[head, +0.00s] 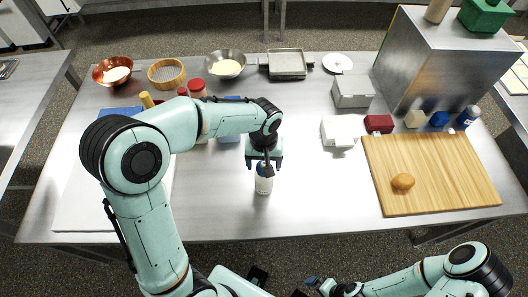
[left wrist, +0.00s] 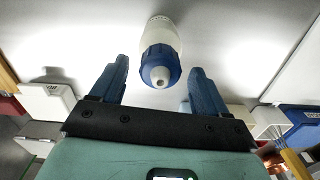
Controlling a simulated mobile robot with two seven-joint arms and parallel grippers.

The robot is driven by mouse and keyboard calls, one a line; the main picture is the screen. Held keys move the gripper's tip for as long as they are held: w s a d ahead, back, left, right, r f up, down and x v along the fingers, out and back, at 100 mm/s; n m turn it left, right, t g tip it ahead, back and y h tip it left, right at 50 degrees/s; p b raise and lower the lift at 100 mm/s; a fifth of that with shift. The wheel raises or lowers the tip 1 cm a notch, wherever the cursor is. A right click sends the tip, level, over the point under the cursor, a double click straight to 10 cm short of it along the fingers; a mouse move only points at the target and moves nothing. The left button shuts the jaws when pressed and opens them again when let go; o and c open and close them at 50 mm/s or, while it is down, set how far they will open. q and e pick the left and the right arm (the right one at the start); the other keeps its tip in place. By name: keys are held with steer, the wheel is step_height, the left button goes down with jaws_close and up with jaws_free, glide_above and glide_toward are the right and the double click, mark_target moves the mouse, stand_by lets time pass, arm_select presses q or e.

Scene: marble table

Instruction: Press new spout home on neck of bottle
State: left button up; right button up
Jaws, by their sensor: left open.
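A white bottle (head: 263,186) stands upright on the steel table, below my left gripper (head: 264,163). In the left wrist view the bottle's white body (left wrist: 160,32) carries a blue collar and a pale spout (left wrist: 161,74). My left gripper (left wrist: 158,68) is open, with a blue finger on either side of the spout and clear gaps between. Whether the spout is fully seated on the neck cannot be told; the gripper hides the bottle's top in the head view. My right gripper (head: 312,285) is low at the bottom edge, off the table, its fingers small and unclear.
A wooden board (head: 440,165) with a bread roll (head: 403,182) lies to the right. Bowls, a sieve and a tray (head: 288,63) line the back. Red-lidded jars are partly behind my left arm. The table around the bottle is clear.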

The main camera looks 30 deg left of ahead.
arm_select(q)
step_height(320, 180, up, 13)
steer(key=p, duration=0.1)
arm_select(e)
steer(key=shift+w+r, duration=0.6)
steer(key=shift+r, duration=0.3)
arm_select(q)
steer(key=shift+f, duration=0.15)
arm_select(e)
steer(key=shift+s, duration=0.1)
